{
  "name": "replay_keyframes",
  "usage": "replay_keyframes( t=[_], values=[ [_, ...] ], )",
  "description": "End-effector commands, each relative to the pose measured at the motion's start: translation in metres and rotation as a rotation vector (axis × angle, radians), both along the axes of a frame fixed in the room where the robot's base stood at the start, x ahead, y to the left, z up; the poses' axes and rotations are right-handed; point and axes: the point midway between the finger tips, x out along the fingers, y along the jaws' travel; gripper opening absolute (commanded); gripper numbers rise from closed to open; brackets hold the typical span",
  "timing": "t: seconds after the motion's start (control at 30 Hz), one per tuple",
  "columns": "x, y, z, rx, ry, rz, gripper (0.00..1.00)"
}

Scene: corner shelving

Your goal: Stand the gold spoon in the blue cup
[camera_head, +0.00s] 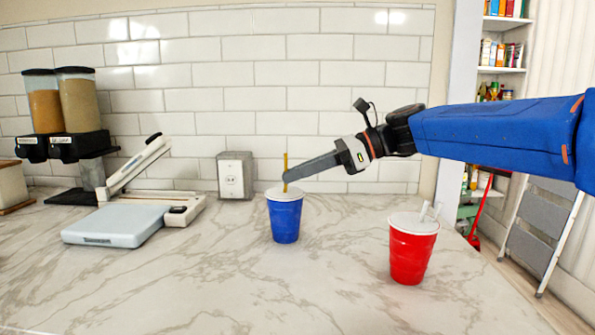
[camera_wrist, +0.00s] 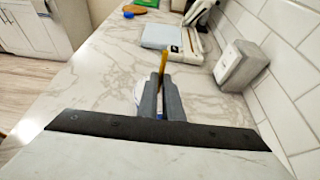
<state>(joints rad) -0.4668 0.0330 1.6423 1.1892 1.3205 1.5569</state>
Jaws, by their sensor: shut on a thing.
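My gripper (camera_head: 287,179) is shut on the spoon, just above the lid. In the wrist view my gripper (camera_wrist: 162,80) has its two fingers close on either side of the spoon and hides most of the cup. The spoon's lower end is hidden, so I cannot tell how far it is inside the cup.
A flat grey scale (camera_head: 116,226) and a white slicer-like device lie left. The counter's front middle is clear.

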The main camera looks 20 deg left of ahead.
Motion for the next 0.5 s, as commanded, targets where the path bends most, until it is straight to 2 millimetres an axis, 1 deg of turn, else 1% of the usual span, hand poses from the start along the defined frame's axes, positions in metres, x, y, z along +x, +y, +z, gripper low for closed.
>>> replay_keyframes(
  t=[0.13, 0.2, 0.23, 0.27, 0.5],
  values=[
    [0.0000, 0.0000, 0.0001, 0.000, 0.000, 0.000, 0.00],
    [0.0000, 0.0000, 0.0001, 0.000, 0.000, 0.000, 0.18],
    [0.0000, 0.0000, 0.0001, 0.000, 0.000, 0.000, 0.25],
    [-0.0001, 0.0000, 0.0001, 0.000, 0.000, 0.000, 0.28],
    [0.0000, -0.0001, 0.0001, 0.000, 0.000, 0.000, 0.28]
  ],
)
